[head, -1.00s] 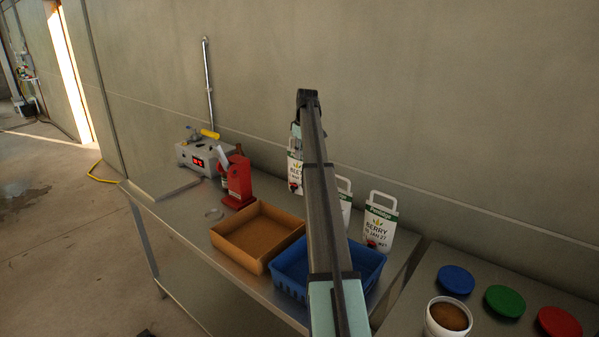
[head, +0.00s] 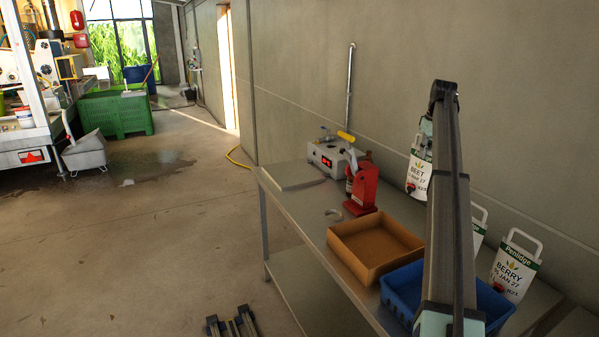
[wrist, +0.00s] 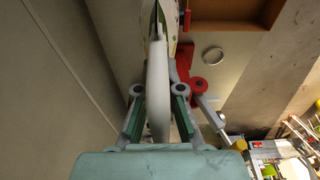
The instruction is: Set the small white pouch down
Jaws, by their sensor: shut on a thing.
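A BERRY pouch (head: 515,265) stands at the right of the bench, and another pouch (head: 478,228) is mostly hidden behind my arm.
The metal bench (head: 300,200) carries an orange-brown tray (head: 355,262), a blue crate (head: 400,300), a red device (head: 362,188) and a grey box with a red display (head: 325,158). Bench surface left of the red device is largely clear except for a flat plate (head: 293,176).

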